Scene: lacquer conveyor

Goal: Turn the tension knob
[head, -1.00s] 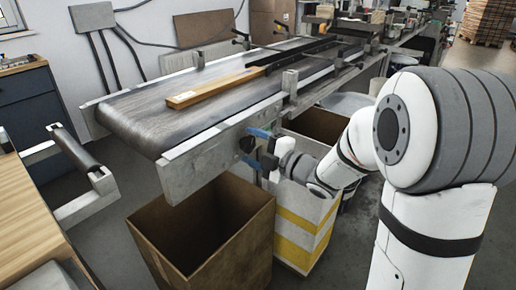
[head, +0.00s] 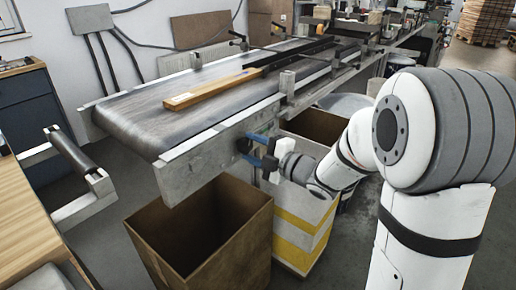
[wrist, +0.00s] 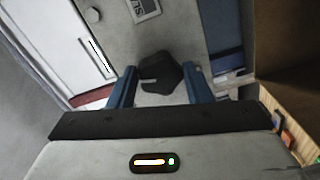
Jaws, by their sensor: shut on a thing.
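The black tension knob (wrist: 162,74) sits on the grey metal side plate of the conveyor (head: 190,165), near its front end. In the wrist view it is a dark, faceted knob with a small light mark on its left part. My gripper (wrist: 161,92) has its two blue fingers on either side of the knob and is shut on it. In the head view my gripper (head: 255,149) reaches the plate from the right, and the knob is mostly hidden by the fingers.
A wooden piece (head: 213,89) lies on the dark belt (head: 150,112). An open cardboard box (head: 205,240) stands below the gripper, and a yellow-and-white striped box (head: 300,235) beside it. A wooden bench (head: 25,215) stands at left. A small label (wrist: 145,10) is on the plate.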

